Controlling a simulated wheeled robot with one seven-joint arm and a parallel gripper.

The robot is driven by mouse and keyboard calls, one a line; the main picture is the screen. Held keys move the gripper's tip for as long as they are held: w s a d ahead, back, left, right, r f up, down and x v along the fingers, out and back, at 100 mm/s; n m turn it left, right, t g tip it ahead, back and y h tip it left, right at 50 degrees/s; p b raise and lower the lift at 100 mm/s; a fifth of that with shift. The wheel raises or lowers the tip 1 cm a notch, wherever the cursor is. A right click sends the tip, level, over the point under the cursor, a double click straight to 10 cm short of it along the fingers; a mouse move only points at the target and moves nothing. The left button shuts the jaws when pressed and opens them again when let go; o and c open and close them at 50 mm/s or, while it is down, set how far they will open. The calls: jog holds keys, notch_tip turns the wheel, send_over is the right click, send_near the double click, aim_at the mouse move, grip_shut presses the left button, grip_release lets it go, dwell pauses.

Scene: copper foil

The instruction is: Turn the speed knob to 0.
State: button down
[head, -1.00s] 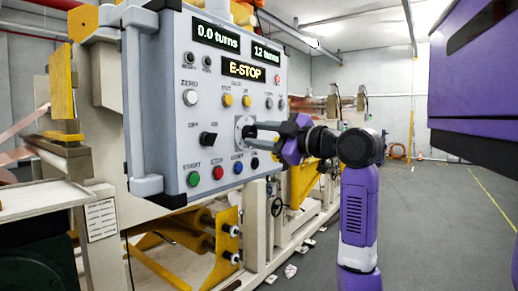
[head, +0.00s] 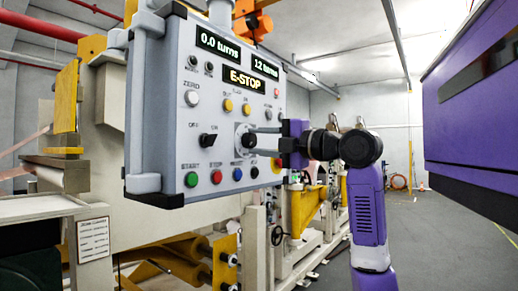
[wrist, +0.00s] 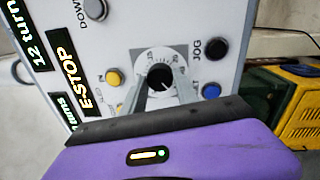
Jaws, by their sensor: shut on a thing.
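The speed knob (wrist: 159,76) is a black round knob on a pale dial plate; in the wrist view it sits between the tips of my gripper's two fingers. In the head view its dial plate (head: 240,134) shows on the lower right of the grey control panel (head: 170,130). My gripper (head: 250,140) reaches in from the right with its fingers at the knob. It is shut on the knob. The dial's marks are too small to read in the head view and partly hidden by the fingers in the wrist view.
Close by are the black jog button (wrist: 214,47), a blue button (wrist: 211,91) and a yellow button (wrist: 113,77). The display (head: 244,80) reads E-STOP. The black off/on switch (head: 208,140) is left of the knob. Open floor (head: 425,240) lies at the right.

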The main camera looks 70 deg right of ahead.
jog(key=shift+n, duration=0.5)
jog(key=shift+f, duration=0.1)
jog(key=c, duration=0.9)
grip_release()
jog(key=b+v, duration=0.1)
jog(key=v, duration=0.6)
jog(key=shift+s+a, duration=0.1)
jog(key=shift+s, duration=0.25)
